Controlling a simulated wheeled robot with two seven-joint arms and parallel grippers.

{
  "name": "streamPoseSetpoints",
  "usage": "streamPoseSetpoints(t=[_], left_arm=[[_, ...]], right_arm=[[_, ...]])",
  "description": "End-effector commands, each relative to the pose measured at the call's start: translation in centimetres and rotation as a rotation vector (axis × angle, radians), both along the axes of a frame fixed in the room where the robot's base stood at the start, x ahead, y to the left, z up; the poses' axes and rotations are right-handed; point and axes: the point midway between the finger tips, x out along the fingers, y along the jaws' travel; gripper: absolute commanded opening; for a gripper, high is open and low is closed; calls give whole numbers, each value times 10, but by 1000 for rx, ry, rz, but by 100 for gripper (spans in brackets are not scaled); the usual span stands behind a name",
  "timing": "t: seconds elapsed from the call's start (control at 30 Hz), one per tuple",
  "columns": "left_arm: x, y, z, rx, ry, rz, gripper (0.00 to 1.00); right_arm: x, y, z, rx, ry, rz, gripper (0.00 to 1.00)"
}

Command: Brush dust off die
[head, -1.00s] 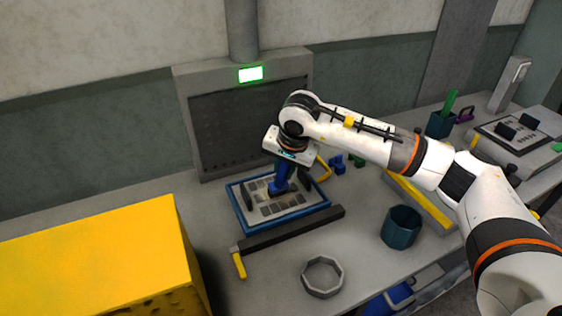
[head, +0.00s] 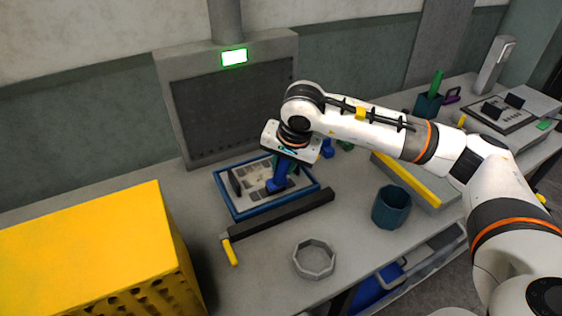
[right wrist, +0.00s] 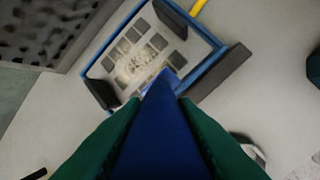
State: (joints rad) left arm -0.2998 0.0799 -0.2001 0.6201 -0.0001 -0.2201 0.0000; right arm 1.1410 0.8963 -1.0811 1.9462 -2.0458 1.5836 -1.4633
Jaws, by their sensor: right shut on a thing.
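The die (head: 258,192), a pale plate with dark grey rectangles and black upright pieces at its sides, lies in a blue-rimmed tray (head: 281,204). It also shows in the right wrist view (right wrist: 152,57), where a whitish dusty patch (right wrist: 134,70) lies among the rectangles. My right gripper (head: 283,168) is shut on a blue brush (right wrist: 160,125), its green fingers on both sides. The brush points down at the die's right half; I cannot tell whether its tip touches. My left gripper is not in view.
A dark bar (head: 280,214) with a yellow handle lies before the tray. A grey ring (head: 314,259) and teal cup (head: 391,208) stand nearer. A yellow block (head: 90,245) fills the left. A grey panel with a lit green display (head: 234,57) stands behind.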

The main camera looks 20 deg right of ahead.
Motion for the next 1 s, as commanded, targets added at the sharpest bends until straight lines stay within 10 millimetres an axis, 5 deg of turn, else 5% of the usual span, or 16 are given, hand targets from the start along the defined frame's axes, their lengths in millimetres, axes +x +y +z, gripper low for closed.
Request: streamPoseSetpoints(t=[1.0], left_arm=[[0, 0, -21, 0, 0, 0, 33]], right_arm=[[58, -6, -1, 0, -1, -1, 3]])
